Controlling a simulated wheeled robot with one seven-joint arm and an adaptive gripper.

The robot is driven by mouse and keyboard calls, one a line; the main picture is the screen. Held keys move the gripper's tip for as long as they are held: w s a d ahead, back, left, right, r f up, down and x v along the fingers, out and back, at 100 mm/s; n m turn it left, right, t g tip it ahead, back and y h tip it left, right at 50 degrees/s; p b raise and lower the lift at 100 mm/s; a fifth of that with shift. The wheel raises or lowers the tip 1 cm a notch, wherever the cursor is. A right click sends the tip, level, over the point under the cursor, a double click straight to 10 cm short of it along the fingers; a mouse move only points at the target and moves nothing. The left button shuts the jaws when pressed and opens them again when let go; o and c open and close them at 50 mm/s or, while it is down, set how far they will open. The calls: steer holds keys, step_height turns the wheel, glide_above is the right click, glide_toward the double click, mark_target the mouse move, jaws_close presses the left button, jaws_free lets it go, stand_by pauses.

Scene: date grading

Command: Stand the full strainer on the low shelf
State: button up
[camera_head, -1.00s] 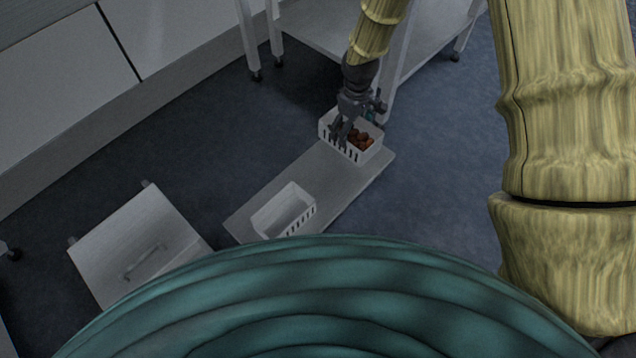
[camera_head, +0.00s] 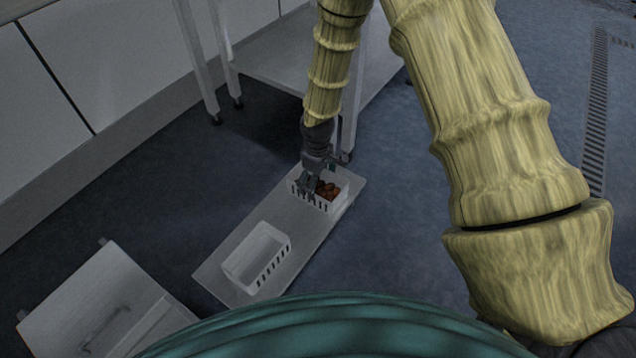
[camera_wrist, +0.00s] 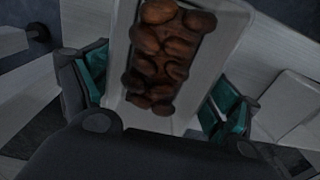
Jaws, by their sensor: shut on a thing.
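The full strainer (camera_head: 325,205) is a white slotted basket holding several brown dates. My gripper (camera_head: 312,186) is shut on the strainer from above. In the wrist view, the teal finger pads flank the strainer (camera_wrist: 205,100), with the dates between them. The gripper hides part of its near left side in the head view.
An empty white slotted basket (camera_head: 257,257) stands on the near part of the board. A white table (camera_head: 290,62) with legs is behind the strainer. A pale box with a handle (camera_head: 95,305) is at lower left. Open floor lies to the right.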

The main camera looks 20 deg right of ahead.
mark_target(318, 185)
stand_by(0.3)
steer(key=o, duration=1.1)
step_height(318, 185, up, 12)
steer(key=p, duration=0.6)
steer(key=shift+r+p, duration=0.15)
steer(key=shift+p, duration=0.15)
